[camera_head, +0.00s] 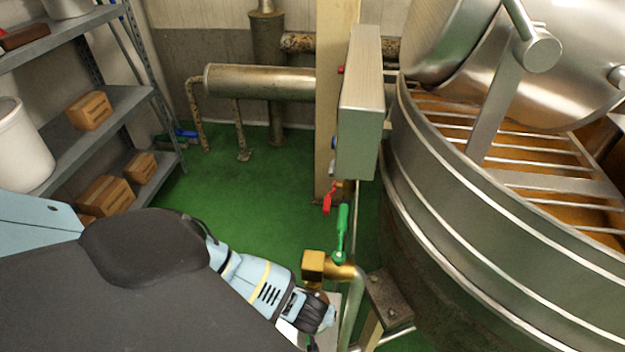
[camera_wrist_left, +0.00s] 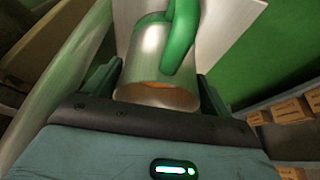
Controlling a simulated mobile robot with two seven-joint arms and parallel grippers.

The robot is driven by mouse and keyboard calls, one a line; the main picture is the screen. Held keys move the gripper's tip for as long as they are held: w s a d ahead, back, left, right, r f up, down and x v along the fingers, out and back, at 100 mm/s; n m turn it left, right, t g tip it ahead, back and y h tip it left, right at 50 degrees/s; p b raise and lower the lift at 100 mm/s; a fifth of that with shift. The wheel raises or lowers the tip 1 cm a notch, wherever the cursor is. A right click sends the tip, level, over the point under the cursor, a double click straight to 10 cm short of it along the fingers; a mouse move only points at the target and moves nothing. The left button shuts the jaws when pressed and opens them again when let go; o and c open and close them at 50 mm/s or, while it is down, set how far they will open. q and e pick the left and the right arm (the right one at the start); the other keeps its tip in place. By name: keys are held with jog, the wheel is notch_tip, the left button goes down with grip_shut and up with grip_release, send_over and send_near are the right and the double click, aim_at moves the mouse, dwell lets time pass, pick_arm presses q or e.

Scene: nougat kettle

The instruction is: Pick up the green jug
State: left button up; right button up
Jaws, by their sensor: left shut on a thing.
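The jug (camera_wrist_left: 150,55) shows in the left wrist view as a pale metal cylinder with a green curved part (camera_wrist_left: 182,35) over it. It sits between the two dark fingers of my left gripper (camera_wrist_left: 160,88), which is shut on it. In the head view my left gripper (camera_head: 318,322) is low in the middle, below a brass valve; the jug is mostly hidden there by the gripper and wrist. I cannot tell whether the jug touches the pale surface (camera_wrist_left: 228,32) behind it. My right gripper is not in view.
A brass valve (camera_head: 314,266) with a green lever (camera_head: 342,228) stands close above my left gripper. The large metal kettle (camera_head: 450,215) fills the right. A grey box (camera_head: 362,110) is on a post. Shelves (camera_head: 110,110) with boxes stand left. Green floor (camera_head: 240,200) is open between.

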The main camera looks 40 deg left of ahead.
pick_arm(q)
jog(key=shift+c, duration=0.5)
jog(key=shift+r, duration=0.5)
jog(key=s+d, duration=0.9)
jog(key=s, duration=0.6)
jog(key=shift+s+d+r+p, duration=0.2)
jog(key=shift+r+p, duration=0.1)
jog(key=shift+p, duration=0.1)
